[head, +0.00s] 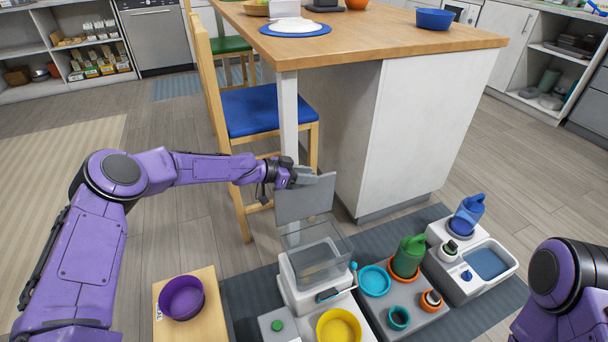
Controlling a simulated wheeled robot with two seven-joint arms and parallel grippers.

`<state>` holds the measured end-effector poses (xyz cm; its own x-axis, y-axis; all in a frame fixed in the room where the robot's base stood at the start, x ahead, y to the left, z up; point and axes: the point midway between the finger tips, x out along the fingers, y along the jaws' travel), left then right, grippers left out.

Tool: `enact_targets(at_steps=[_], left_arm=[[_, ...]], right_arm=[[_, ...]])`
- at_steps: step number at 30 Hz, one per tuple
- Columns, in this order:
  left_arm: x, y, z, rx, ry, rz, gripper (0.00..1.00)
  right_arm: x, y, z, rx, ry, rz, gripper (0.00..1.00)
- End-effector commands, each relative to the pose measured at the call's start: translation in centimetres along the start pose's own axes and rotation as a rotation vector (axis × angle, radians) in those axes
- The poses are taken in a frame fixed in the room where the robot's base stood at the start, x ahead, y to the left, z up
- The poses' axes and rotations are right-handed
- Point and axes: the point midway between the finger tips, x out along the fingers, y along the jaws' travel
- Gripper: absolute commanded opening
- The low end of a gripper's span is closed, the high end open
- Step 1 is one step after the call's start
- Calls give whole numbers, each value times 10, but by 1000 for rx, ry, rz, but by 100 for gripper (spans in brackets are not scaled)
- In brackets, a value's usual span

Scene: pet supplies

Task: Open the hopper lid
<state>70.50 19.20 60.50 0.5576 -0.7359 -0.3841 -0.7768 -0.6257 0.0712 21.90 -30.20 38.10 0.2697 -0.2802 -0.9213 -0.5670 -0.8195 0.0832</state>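The hopper (318,262) is a clear, open-topped bin on a white feeder base (296,296). Its grey lid (303,203) stands about upright at the hopper's back edge, so the top of the bin is uncovered. My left gripper (316,177) is at the lid's upper edge, touching it or very close. The grey fingers blend with the lid, so I cannot tell whether they are open or shut on it. My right arm shows at the lower right, but its gripper is out of view.
A yellow bowl (339,327) sits in front of the feeder, and a purple bowl (181,298) on a wooden stand to the left. A teal bowl (374,281), green can (408,257) and blue can (467,214) are to the right. A blue-seated chair (252,110) and island (420,125) stand behind.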

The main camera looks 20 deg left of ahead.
Motion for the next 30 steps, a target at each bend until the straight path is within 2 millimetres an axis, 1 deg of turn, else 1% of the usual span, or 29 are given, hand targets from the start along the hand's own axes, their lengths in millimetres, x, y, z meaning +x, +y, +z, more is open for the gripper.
enact_targets(at_steps=[5, 7, 8, 15, 19, 23, 30], left_arm=[[-5, -2, 0, -2, 1, -5, 34], [-13, -3, -1, -2, 2, -6, 34], [-19, -3, -2, -3, 3, -7, 34], [-76, -2, -2, -2, 4, -5, 34], [-98, -1, -2, 0, 3, -3, 34], [-106, 0, 0, -1, 1, -1, 34], [-106, 0, 1, -1, 0, -1, 34]], right_arm=[[0, 0, 0, 0, 0, 0, 43], [-2, 0, -1, 0, 0, 0, 43], [-3, 0, -1, 0, 0, 0, 43], [-9, 1, -4, 0, 0, 0, 43], [-12, 1, -5, 0, 0, 0, 43], [-12, 1, -5, 0, 0, 0, 43], [-12, 1, -5, 0, 0, 0, 43]])
